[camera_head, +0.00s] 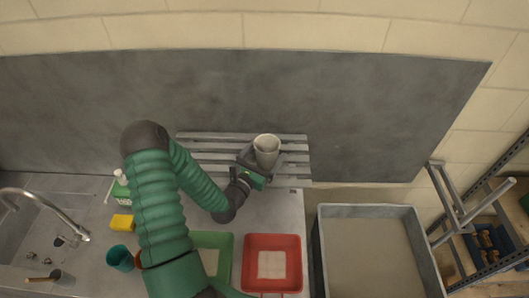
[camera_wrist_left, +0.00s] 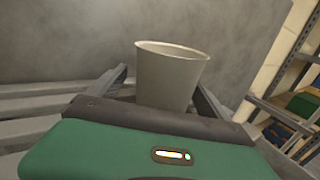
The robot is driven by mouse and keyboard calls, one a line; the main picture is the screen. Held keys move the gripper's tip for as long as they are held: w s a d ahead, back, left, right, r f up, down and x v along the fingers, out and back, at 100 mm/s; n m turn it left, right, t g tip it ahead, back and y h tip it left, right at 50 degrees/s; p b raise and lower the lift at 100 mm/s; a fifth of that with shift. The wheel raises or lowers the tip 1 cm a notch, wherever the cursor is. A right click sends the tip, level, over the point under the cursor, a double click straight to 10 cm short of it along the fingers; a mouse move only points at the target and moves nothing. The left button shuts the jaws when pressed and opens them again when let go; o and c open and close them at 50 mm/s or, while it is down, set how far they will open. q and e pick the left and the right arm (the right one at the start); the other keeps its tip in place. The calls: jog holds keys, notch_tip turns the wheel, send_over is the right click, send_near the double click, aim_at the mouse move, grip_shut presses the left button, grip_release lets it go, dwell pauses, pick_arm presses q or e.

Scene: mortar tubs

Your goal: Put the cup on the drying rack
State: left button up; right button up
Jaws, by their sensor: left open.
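The light grey cup (camera_head: 266,149) stands upright at the right part of the slatted drying rack (camera_head: 204,146) in the head view. My left gripper (camera_head: 262,160) is at the cup, with its fingers open on either side of it. In the left wrist view the cup (camera_wrist_left: 168,78) stands between the two fingers (camera_wrist_left: 164,92), and its lower part is hidden behind the gripper body. I cannot tell whether a finger touches it. Rack slats (camera_wrist_left: 40,104) show at the left of the wrist view. My right gripper is not in view.
A green tray (camera_head: 214,243) and a red tray (camera_head: 272,286) lie on the counter in front of the rack. A large grey tub (camera_head: 371,211) stands to the right. A sink with a tap (camera_head: 48,208), a yellow sponge (camera_head: 122,223) and a teal cup (camera_head: 119,258) are at the left.

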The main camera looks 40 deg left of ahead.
aim_at(262, 162)
pick_arm(q)
jog(key=shift+d+r, duration=0.2)
jog(key=shift+d, duration=0.2)
jog(key=b+v, duration=0.1)
jog(key=v, duration=0.1)
jog(key=b+v, duration=0.1)
jog(key=v, duration=0.1)
jog(key=b+v, duration=0.1)
jog(key=v, duration=0.2)
jog(key=shift+s+f, duration=0.1)
jog(key=shift+f, duration=0.25)
jog(key=p+v, duration=0.2)
jog(key=v, duration=0.1)
jog(key=p+v, duration=0.1)
jog(key=shift+s+r, duration=0.25)
jog(key=shift+s, duration=0.2)
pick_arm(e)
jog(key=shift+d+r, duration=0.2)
pick_arm(q)
jog(key=shift+w+d, duration=0.15)
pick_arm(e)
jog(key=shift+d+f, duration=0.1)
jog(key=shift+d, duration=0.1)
